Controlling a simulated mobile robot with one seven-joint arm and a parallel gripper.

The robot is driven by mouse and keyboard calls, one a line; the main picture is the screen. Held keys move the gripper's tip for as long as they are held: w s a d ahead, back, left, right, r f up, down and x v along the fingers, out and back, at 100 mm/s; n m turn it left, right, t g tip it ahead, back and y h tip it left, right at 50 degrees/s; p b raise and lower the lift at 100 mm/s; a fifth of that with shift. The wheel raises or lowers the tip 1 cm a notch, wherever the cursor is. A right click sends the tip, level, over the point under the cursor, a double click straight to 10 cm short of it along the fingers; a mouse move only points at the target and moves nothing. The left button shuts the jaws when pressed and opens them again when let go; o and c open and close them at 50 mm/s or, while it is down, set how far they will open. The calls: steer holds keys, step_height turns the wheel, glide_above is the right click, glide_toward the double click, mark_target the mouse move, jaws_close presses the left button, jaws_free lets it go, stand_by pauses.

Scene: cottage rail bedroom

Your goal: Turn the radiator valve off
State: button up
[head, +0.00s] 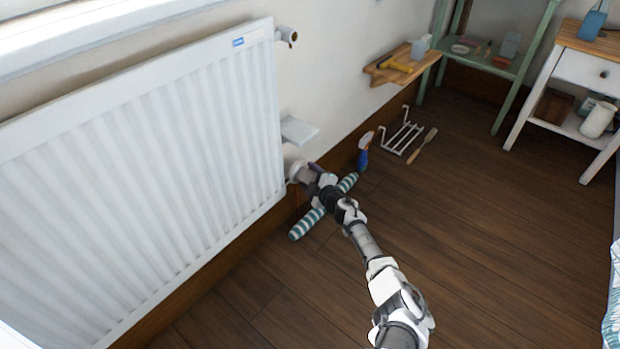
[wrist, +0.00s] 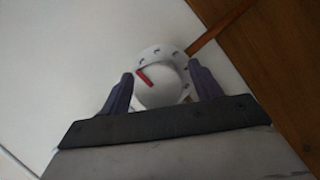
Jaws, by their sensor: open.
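The radiator valve is a round white knob (wrist: 158,85) with a red pointer mark and small dark marks around its collar. In the head view the valve (head: 297,170) is at the lower right end of the white radiator (head: 150,165), and my gripper partly covers it. My gripper (wrist: 160,88) is open, with one dark finger on each side of the knob. I cannot tell whether the fingers touch it. The red mark points toward the upper left in the wrist view.
A green-striped roll (head: 308,222) lies on the floor under my arm. A blue-handled brush (head: 363,152), a white wire rack (head: 402,137) and a wooden-handled tool (head: 422,146) are along the wall. A small white shelf (head: 298,130) is above the valve. The floor to the right is clear.

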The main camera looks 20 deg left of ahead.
steer(key=shift+d, duration=0.1)
steer(key=shift+s+d+r+p, duration=0.1)
steer(key=shift+d+r+p, duration=0.05)
steer(key=shift+d+p, duration=0.15)
steer(key=p+v, duration=0.7)
steer(key=v, duration=0.6)
steer(key=shift+s, duration=0.15)
